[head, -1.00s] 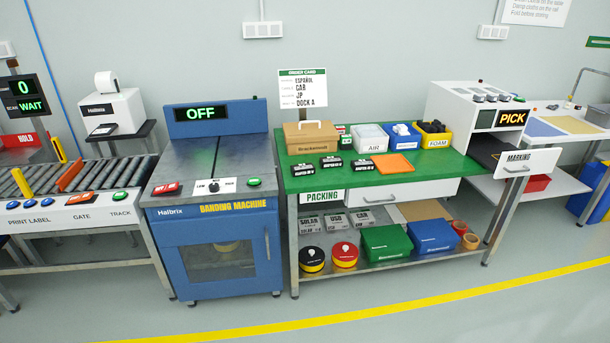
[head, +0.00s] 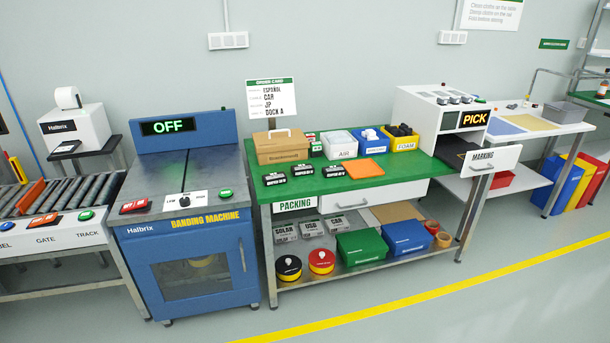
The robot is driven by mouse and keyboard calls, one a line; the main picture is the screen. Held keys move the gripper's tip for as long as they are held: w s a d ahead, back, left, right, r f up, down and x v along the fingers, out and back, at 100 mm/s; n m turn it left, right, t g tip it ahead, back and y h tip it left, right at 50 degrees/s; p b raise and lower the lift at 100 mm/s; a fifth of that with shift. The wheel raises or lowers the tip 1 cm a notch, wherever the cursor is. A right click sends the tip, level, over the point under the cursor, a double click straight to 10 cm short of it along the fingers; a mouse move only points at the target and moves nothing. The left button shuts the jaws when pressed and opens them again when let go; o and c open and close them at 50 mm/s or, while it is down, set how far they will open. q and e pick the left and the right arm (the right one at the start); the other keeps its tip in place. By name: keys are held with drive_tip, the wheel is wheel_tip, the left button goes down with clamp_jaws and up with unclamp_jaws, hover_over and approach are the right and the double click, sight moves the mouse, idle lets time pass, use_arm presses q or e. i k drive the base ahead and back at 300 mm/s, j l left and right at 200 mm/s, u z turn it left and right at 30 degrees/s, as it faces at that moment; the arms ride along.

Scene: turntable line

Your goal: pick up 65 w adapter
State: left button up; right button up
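Several small black adapters with white lettering lie at the front left of the green packing table (head: 408,170). One adapter (head: 274,180) is at the left front, one (head: 303,174) is to its right, and another (head: 333,171) is further right, beside an orange pad. More black adapter shapes sit just behind them. The lettering is too small to tell which is the 65 W one. Neither of my grippers shows in the head view.
A tan box (head: 282,148), a white AIR bin (head: 341,144), a blue bin (head: 370,140) and a yellow FOAM bin (head: 402,140) stand along the table's back. The banding machine (head: 185,220) stands left, the marking station (head: 434,115) right. Open floor lies in front.

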sight(306, 169)
drive_tip(key=i+l+z, duration=0.15)
drive_tip(key=i+l, duration=0.2)
drive_tip(key=l, duration=0.3)
drive_tip(key=i+l+z, duration=0.2)
drive_tip(key=i+l, duration=0.2)
drive_tip(key=l, duration=0.25)
drive_tip(key=i+l+z, duration=0.15)
drive_tip(key=i+l, duration=0.3)
drive_tip(key=l, duration=0.1)
